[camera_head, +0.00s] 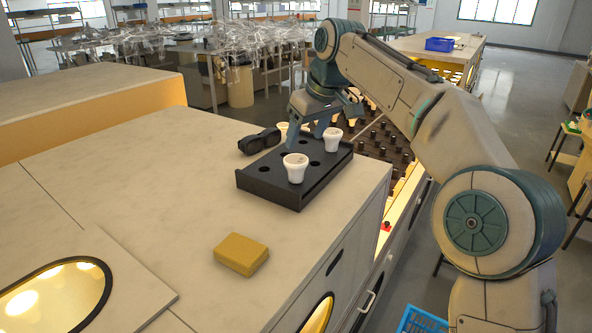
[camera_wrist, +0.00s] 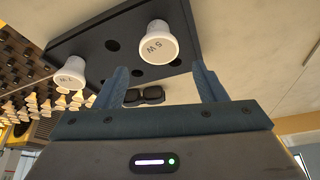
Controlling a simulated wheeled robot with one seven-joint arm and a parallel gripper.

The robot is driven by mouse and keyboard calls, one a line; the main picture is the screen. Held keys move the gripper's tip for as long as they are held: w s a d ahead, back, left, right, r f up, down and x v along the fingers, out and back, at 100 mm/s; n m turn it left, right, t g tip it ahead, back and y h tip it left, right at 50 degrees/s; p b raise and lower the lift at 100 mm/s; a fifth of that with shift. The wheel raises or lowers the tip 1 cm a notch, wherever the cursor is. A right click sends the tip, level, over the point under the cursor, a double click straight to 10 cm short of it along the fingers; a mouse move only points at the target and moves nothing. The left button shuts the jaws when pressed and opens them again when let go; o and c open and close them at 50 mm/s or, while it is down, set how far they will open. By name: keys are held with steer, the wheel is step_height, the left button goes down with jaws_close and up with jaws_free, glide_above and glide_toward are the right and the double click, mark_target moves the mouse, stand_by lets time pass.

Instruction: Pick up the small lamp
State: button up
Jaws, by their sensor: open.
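A black tray with round holes (camera_head: 262,187) holds white cup-shaped lamps in the head view. One lamp (camera_head: 295,168) stands near its front edge, another (camera_head: 332,139) at its right. A third pale lamp (camera_head: 283,130) is partly hidden beside my gripper (camera_head: 309,128). In the wrist view a lamp marked like "5 W" (camera_wrist: 160,45) shows above the gap between my fingers (camera_wrist: 160,85), apart from them. A second marked lamp (camera_wrist: 70,76) is to the left. My gripper is open, pointing down over the tray's far part, with nothing between its fingers. I cannot tell which lamp is smallest.
Black goggles (camera_head: 260,141) lie behind the tray, and a yellow block (camera_head: 241,254) lies in front on the pale counter (camera_head: 130,180). A dark rack with several bulbs (camera_head: 390,143) is beyond the tray on the right. The counter left of the tray is clear.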

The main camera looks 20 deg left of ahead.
mark_target(297, 159)
steer(key=x, duration=0.6)
steer(key=shift+a+f, duration=0.15)
steer(key=shift+f, duration=0.1)
steer(key=shift+p+x, duration=0.7)
steer(key=shift+x, duration=1.95)
steer(key=shift+w, duration=0.15)
steer(key=c, duration=0.7)
